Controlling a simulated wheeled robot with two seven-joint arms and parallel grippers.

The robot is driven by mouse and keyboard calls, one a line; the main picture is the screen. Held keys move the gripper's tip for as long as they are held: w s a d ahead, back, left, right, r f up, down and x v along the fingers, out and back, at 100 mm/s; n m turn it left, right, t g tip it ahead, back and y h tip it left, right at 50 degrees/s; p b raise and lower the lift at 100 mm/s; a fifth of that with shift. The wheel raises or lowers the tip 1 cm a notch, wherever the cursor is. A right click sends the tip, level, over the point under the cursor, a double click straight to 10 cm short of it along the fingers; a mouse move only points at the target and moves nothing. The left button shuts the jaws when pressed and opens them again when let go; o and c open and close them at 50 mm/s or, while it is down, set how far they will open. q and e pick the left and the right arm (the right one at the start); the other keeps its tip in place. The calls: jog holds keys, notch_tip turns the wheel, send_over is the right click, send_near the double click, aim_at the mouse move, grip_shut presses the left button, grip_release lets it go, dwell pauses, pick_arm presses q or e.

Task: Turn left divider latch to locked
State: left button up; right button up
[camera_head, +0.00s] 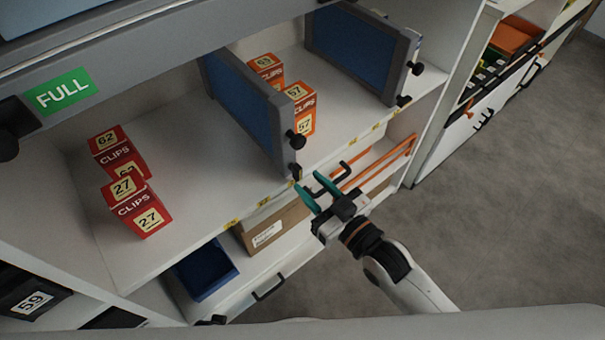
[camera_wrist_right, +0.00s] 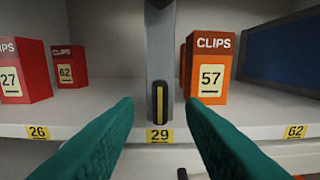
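The left divider (camera_head: 248,105) is a blue panel in a grey frame, standing on the white shelf. Its front edge carries a black knob (camera_head: 295,138) and a small dark latch (camera_head: 296,171) near the shelf lip. In the right wrist view the latch (camera_wrist_right: 159,102) is upright, dark with a yellow stripe, at the foot of the grey divider post (camera_wrist_right: 159,45), above tag 29. My right gripper (camera_head: 317,190) has teal fingers, open and empty, just in front of the latch. In the wrist view its fingertips (camera_wrist_right: 160,106) flank the latch with gaps, apparently not touching. My left gripper is out of view.
A right divider (camera_head: 362,50) stands further along the shelf. Red boxes (camera_head: 140,208) are left of the left divider; orange clips boxes (camera_head: 303,108) stand between the dividers. A cardboard box (camera_head: 270,228) and blue bin (camera_head: 205,270) are below. Grey floor (camera_head: 510,200) at right is clear.

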aim_at(300, 174)
jog(key=x, duration=0.3)
jog(key=shift+w+a, duration=0.1)
jog(key=shift+w, duration=0.05)
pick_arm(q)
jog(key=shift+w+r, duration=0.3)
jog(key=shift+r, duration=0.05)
pick_arm(e)
jog(key=shift+w+a, duration=0.1)
jog(key=shift+w, duration=0.1)
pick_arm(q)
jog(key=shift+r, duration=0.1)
pick_arm(e)
grip_shut()
jog(key=shift+r+m+p, duration=0.1)
jog(key=shift+m+p, duration=0.4)
jog(key=shift+p, duration=0.1)
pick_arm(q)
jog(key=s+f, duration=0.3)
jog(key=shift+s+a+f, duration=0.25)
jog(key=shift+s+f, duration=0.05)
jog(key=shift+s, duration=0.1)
